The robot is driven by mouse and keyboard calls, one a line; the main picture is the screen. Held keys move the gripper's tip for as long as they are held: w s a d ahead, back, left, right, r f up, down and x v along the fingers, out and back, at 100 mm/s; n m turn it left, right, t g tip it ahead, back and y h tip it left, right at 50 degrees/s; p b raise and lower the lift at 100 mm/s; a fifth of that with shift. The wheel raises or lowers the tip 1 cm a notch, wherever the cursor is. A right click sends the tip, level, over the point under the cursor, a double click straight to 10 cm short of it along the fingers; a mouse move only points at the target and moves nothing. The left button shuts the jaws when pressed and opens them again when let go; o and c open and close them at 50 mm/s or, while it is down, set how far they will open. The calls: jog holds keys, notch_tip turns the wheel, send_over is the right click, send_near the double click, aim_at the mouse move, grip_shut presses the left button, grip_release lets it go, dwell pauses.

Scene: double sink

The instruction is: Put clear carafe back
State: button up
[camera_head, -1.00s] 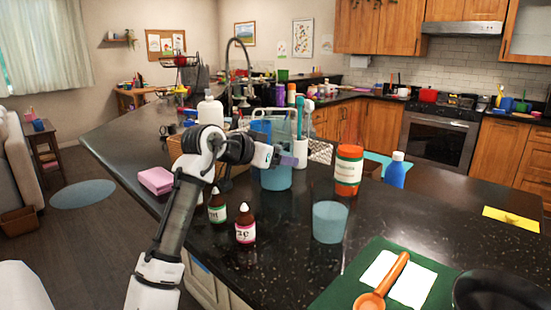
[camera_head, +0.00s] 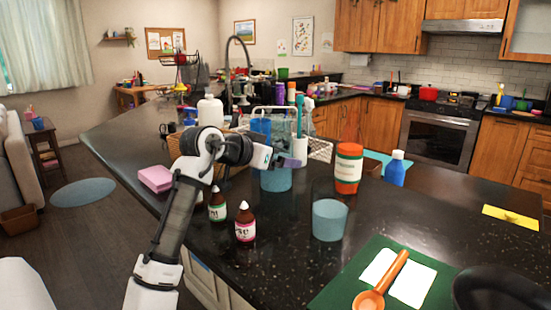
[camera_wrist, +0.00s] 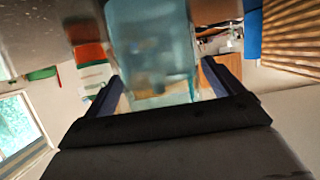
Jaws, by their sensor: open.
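A clear, blue-tinted vessel (camera_head: 276,180), which looks like the carafe, stands upright on the dark counter beyond my arm. My gripper (camera_head: 282,160) is at its upper part, with the fingers open. In the wrist view the vessel (camera_wrist: 150,45) fills the gap between the two fingers of my gripper (camera_wrist: 162,90), one finger on each side. I cannot tell whether either finger touches it.
An orange-capped bottle (camera_head: 348,168) and a blue bottle (camera_head: 395,170) stand to the right. Small brown bottles (camera_head: 245,224) and a pink sponge (camera_head: 155,178) are near my arm. A green mat (camera_head: 335,290) holds an orange spoon (camera_head: 385,282).

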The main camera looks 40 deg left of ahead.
jog(key=d+b+v, duration=0.1)
jog(key=b+v, duration=0.1)
jog(key=v, duration=0.9)
jog(key=shift+s+a, duration=0.35)
jog(key=shift+a, duration=0.1)
